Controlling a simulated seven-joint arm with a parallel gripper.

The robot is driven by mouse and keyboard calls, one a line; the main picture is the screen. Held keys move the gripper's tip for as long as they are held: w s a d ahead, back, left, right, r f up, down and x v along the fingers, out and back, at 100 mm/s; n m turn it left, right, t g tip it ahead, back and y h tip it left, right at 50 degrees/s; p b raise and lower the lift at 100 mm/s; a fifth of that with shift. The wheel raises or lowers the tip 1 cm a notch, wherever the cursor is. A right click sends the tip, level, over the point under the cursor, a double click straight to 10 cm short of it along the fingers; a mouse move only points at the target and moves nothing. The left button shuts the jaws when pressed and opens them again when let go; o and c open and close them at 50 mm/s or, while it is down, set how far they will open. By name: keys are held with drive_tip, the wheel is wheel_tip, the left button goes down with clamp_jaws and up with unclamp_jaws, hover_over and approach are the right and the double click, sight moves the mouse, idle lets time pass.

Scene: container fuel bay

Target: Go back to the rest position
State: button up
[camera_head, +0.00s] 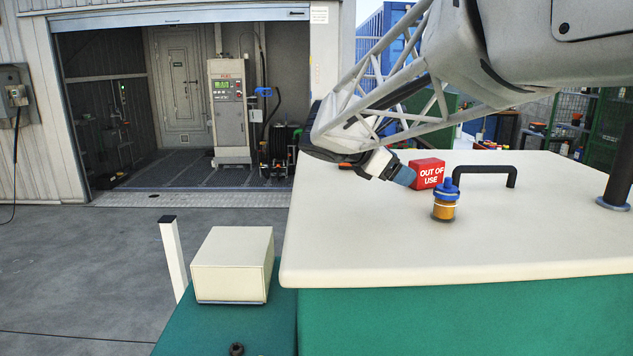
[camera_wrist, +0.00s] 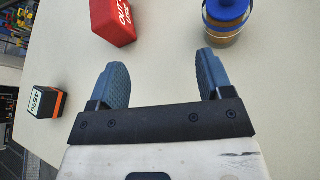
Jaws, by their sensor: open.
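My gripper (camera_wrist: 161,82) is open and empty, its two blue fingers apart above the cream top (camera_head: 350,255) in the wrist view. In the head view, my gripper (camera_head: 405,177) hangs from the lattice arm over the same top, seen from the side. A small jar (camera_head: 445,203) with amber contents and a blue cap stands upright to the right of the fingers. In the wrist view, the red block (camera_wrist: 114,20) and the jar (camera_wrist: 226,22) lie ahead of the fingertips, apart from them.
A black handle (camera_head: 484,170) rises from the cream top behind the jar. A small black and orange box (camera_wrist: 47,101) lies left of my gripper. A cream box (camera_head: 233,265) sits lower at the front left. A fuel pump (camera_head: 229,110) stands inside the open container.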

drive_tip(key=s+m, duration=0.1)
drive_tip(key=s, duration=0.4)
drive_tip(key=s+f+m+g+y, duration=0.1)
drive_tip(key=s+m, duration=0.1)
drive_tip(key=s, duration=0.3)
drive_tip(key=s+d+m+y, duration=0.1)
drive_tip(key=s+m, duration=0.1)
drive_tip(key=s, duration=0.3)
drive_tip(key=shift+s+d+f+g, duration=0.1)
drive_tip(key=shift+s+f+g, duration=0.05)
drive_tip(key=shift+g, duration=0.15)
drive_tip(key=s+d+f+m+g+y, duration=0.1)
drive_tip(key=s+d+f+m, duration=0.15)
drive_tip(key=s, duration=0.35)
drive_tip(key=s+d+f+m+y, duration=0.1)
drive_tip(key=s+f+m, duration=0.3)
drive_tip(key=s, duration=0.2)
drive_tip(key=s+a+f+m+y, duration=0.2)
drive_tip(key=s+f+m+y, duration=0.1)
drive_tip(key=f+m, duration=0.1)
drive_tip(key=s+a+f+m+t+y, duration=0.1)
drive_tip(key=s+f+m+y, duration=0.2)
drive_tip(key=f, duration=0.4)
drive_tip(key=shift+s+a+f+m+y, duration=0.15)
drive_tip(key=shift+s+a+m+y, duration=0.2)
drive_tip(key=shift+m+y, duration=0.4)
